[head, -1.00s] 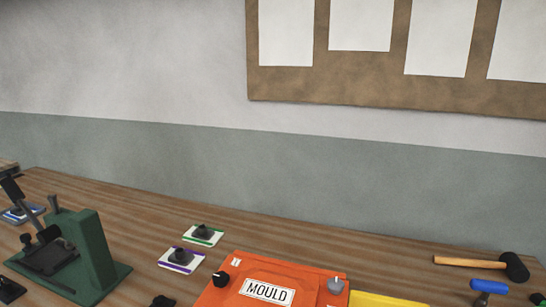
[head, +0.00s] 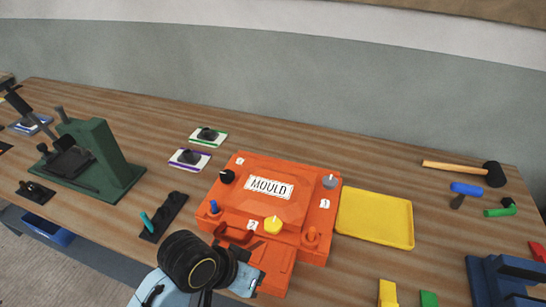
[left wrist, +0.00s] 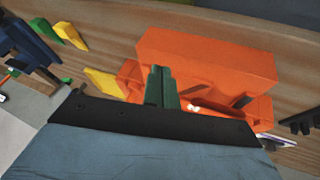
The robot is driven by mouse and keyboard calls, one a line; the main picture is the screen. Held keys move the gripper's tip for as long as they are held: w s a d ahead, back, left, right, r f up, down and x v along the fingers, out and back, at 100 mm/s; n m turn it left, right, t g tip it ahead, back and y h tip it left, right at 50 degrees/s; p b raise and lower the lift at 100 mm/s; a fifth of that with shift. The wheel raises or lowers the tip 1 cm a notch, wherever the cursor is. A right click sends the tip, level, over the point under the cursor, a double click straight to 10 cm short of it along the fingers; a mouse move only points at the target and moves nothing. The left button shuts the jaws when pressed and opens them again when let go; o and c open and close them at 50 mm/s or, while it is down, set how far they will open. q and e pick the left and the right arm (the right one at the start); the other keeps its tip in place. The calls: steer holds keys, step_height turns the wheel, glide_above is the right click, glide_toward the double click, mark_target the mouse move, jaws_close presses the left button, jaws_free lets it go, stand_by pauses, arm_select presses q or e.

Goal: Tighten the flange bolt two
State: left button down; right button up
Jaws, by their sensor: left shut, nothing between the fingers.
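The orange mould (head: 285,208) with a MOULD label lies on the bench. It carries a black knob (head: 227,177) at back left, a grey one (head: 330,181) at back right, a blue one (head: 213,207) at left, a yellow one (head: 273,225) at front and an orange one (head: 312,235) at front right. I cannot tell which is flange bolt two; the small number labels are hard to read. My left gripper (head: 250,280) is at the mould's front edge. In the left wrist view its green fingers (left wrist: 161,86) are shut and empty, before the orange mould (left wrist: 205,65). My right gripper is not in view.
A yellow tray (head: 375,220) adjoins the mould's right. A green press (head: 95,160) stands left, with a black rack (head: 163,216) between. A mallet (head: 455,169) and small tools lie right. Bench behind the mould is clear.

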arm_select(q)
steer(key=w+d+r+m+g, duration=0.2)
steer(key=w+d+r+m, duration=0.2)
steer(key=d, duration=0.3)
steer(key=g+y, duration=0.1)
steer(key=y, duration=0.4)
glide_toward(273, 226)
steer(key=s+a+f, duration=0.1)
steer(key=s+a, duration=0.1)
steer(key=s, duration=0.1)
steer(key=f+b, duration=0.1)
steer(key=b, duration=0.1)
steer(key=f+b, duration=0.3)
steer(key=b, duration=0.1)
steer(key=shift+w+d+f, duration=0.2)
steer(key=shift+d+f, duration=0.05)
steer(key=shift+s+f+p, duration=0.1)
steer(key=shift+f+p, duration=0.2)
steer(key=shift+p, duration=0.05)
steer(key=shift+f, duration=0.95)
steer(key=shift+w+d+p, duration=0.1)
steer(key=shift+w+p, duration=0.15)
steer(key=shift+p, duration=0.15)
steer(key=shift+r, duration=0.1)
steer(key=shift+w+a+p, duration=0.55)
steer(key=shift+a+p, duration=0.1)
steer(key=shift+p, duration=1.95)
